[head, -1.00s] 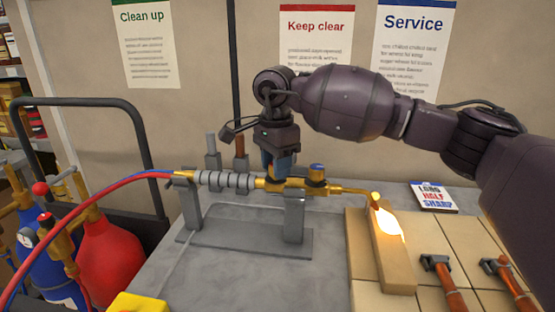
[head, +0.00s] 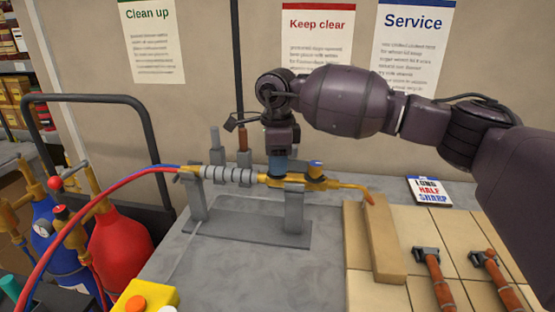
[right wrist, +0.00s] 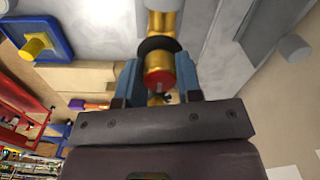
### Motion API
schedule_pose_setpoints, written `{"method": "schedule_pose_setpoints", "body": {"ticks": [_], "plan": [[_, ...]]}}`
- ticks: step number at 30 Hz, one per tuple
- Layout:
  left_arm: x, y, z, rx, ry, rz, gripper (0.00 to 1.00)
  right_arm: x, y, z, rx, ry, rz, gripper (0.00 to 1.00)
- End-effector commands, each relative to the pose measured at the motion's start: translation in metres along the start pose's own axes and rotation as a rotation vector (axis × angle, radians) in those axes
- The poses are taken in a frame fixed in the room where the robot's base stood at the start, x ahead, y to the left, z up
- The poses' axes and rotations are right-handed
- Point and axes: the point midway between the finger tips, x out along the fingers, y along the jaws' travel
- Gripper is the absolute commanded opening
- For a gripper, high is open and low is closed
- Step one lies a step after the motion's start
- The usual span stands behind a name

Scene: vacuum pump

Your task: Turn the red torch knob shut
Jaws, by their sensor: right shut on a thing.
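The brass torch (head: 330,184) lies level on a grey stand (head: 294,215), its bent tip above a tan block. No flame shows at the tip. My right gripper (head: 278,170) points down on the torch's valve body, and its fingers hide the red knob in the head view. In the right wrist view, the blue fingers of my right gripper (right wrist: 158,85) are shut on the brass knob with a red end (right wrist: 161,87). A blue-topped knob (head: 316,164) stands beside the gripper, to its right. My left gripper is not in view.
Red and blue hoses (head: 100,182) run left to a red cylinder (head: 120,250) and a blue cylinder (head: 50,240) by a cart. The tan block (head: 380,250) and two hammers (head: 432,270) lie on tiles at right. A yellow box (head: 150,294) sits at the front edge.

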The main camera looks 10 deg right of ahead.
Motion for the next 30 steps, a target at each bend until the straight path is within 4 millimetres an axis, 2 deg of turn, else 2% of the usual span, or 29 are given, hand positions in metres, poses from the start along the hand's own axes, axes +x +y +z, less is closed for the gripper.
{"method": "schedule_pose_setpoints", "body": {"ticks": [10, 11, 15, 25, 30], "plan": [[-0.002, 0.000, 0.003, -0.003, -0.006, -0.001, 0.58, -0.001, 0.000, 0.000, 0.003, -0.002, -0.002, 0.09], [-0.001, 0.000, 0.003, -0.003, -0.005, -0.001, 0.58, -0.001, 0.000, 0.000, 0.003, -0.002, -0.002, 0.37], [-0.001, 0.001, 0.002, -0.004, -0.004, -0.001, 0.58, -0.001, 0.000, 0.000, 0.003, -0.001, -0.001, 0.58], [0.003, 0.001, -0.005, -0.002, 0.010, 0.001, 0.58, -0.003, 0.000, 0.000, 0.002, -0.001, -0.001, 0.58], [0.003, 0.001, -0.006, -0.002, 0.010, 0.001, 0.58, -0.021, -0.001, 0.000, 0.002, -0.003, -0.003, 0.58]]}}
